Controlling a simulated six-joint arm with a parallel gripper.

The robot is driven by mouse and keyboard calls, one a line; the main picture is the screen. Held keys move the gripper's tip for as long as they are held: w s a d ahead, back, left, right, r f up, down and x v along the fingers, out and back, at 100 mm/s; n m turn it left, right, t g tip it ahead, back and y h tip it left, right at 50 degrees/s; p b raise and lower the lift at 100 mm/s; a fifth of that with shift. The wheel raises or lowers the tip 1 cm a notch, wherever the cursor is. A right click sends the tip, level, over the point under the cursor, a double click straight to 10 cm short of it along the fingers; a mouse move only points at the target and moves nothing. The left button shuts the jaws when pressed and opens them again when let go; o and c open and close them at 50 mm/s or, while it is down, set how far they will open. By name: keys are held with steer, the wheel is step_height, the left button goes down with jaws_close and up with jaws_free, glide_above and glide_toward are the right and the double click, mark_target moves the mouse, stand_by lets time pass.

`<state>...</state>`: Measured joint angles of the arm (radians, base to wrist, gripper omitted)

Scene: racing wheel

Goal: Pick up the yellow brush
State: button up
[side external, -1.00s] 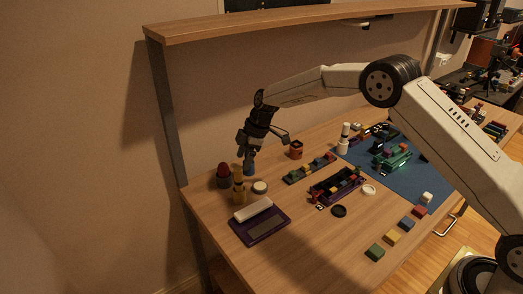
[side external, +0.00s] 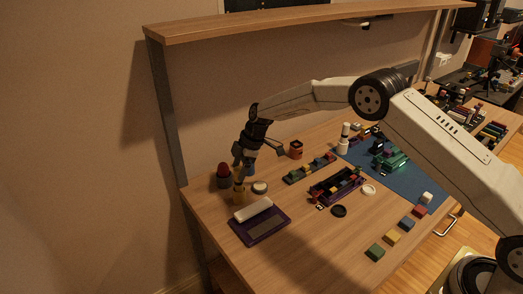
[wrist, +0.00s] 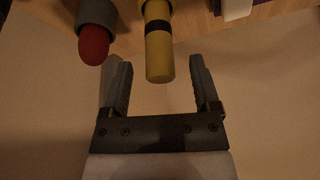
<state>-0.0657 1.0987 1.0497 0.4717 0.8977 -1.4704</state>
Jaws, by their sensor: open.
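The yellow brush (side external: 239,194) stands upright near the table's far-left corner in the side view, its top partly hidden by my gripper. In the wrist view, the yellow brush (wrist: 159,55) is a yellow cylinder with a black band, and its end shows between the fingers. My gripper (side external: 242,172) is open and right above the brush in the side view. In the wrist view, my gripper (wrist: 157,66) has one finger on each side of the brush, with gaps visible at both sides. I cannot tell how far down the fingers reach.
A red-tipped item in a dark holder (wrist: 95,40) is close beside the left finger; it also shows in the side view (side external: 223,174). A white round lid (side external: 260,187) is close right.

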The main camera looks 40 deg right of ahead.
mark_target(236, 178)
steer(key=shift+x, duration=2)
steer(key=shift+d, duration=0.1)
jaws_close()
steer(key=shift+r, duration=5)
